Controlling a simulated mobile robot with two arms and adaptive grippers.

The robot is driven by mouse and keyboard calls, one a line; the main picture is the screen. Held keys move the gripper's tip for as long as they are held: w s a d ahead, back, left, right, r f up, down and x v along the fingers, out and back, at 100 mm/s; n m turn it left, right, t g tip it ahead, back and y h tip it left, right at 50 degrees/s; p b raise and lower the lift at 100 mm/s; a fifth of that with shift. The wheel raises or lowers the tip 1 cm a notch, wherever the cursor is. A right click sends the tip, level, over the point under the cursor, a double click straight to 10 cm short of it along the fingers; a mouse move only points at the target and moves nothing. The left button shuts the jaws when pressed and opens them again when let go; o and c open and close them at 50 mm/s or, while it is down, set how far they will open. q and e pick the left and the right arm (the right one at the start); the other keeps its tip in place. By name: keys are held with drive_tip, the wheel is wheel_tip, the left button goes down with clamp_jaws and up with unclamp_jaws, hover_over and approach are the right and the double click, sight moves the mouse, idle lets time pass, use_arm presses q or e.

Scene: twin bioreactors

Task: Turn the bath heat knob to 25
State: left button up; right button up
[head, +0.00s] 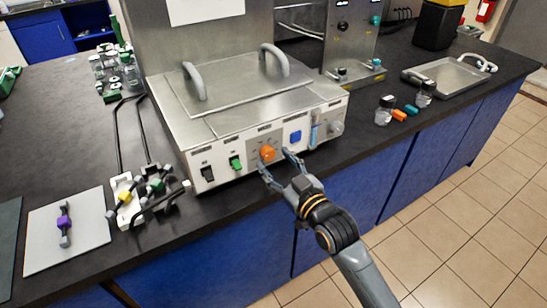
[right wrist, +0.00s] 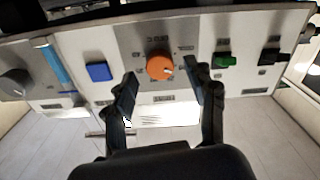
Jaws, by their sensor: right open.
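The orange knob (head: 267,153) sits on the front panel of the metal bath (head: 240,122), between the green switch and the blue button. In the right wrist view the orange knob (right wrist: 160,66) has a small pale mark at its right side. The dial print around it is too small to read. My right gripper (head: 277,164) is open in front of the panel. In the right wrist view its two fingers (right wrist: 160,82) stand on either side of the knob, apart from it, with a gap on both sides. My left gripper is not in view.
A green switch (head: 236,163) and a black switch (head: 207,173) are left of the knob. A blue button (head: 295,137) and a grey knob (head: 336,128) are right of it. A clamp assembly (head: 145,195) and a white mat (head: 90,238) lie on the bench at left.

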drive_tip(key=shift+x, duration=0.85)
drive_tip(key=shift+c, duration=0.2)
drive_tip(key=c, duration=1.1)
